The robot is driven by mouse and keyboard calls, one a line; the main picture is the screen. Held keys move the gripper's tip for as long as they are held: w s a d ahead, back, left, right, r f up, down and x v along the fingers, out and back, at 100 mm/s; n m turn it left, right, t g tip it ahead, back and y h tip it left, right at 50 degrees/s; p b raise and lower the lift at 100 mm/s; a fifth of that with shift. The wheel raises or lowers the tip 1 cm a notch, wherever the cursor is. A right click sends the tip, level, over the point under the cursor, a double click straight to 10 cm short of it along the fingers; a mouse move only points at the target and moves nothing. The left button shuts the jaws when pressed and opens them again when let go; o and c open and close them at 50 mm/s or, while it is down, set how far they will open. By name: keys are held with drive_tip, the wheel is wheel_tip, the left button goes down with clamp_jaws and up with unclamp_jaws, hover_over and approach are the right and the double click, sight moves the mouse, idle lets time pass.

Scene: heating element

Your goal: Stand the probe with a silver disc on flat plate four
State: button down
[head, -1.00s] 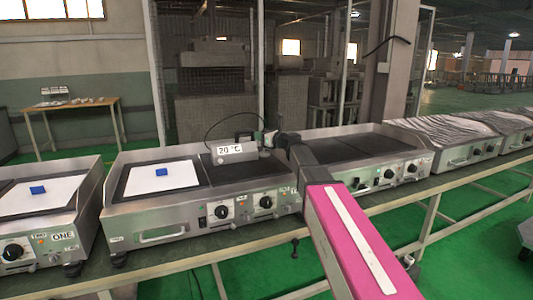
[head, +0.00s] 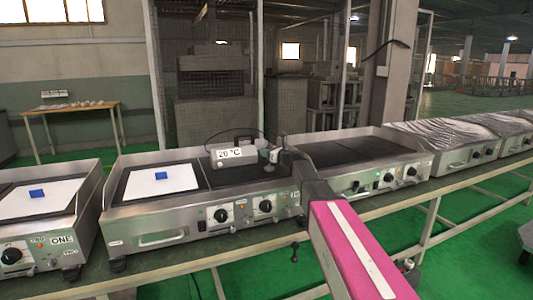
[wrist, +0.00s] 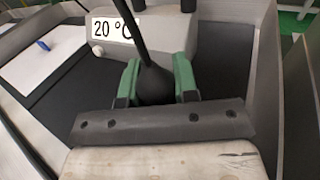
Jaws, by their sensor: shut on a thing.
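My gripper (wrist: 156,80) has green fingers shut on the black probe (wrist: 153,84), whose cable or stem rises past the top of the wrist view. In the head view my gripper (head: 276,152) is over the right-hand dark plate (head: 225,180) of the middle griddle, partly hidden by my arm. The probe's lower end is hidden, so I cannot tell whether it touches the plate or whether it has a silver disc. A light box reading 20 °C (head: 230,153) stands just behind and left of the gripper; it also shows in the wrist view (wrist: 111,27).
White sheets with blue blocks lie on the middle griddle's left plate (head: 125,185) and on the left griddle (head: 88,200), labelled ONE. Another griddle with bare dark plates (head: 335,153) stands to the right. Covered units (head: 450,133) continue beyond it. Raised metal walls edge the plates.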

drive_tip(key=shift+f, duration=0.1)
drive_tip(key=c, duration=0.9)
unclamp_jaws()
drive_tip(key=shift+s+d, duration=0.25)
drive_tip(key=v, duration=1.1)
drive_tip(key=shift+s+d, duration=0.1)
drive_tip(key=shift+d, duration=0.05)
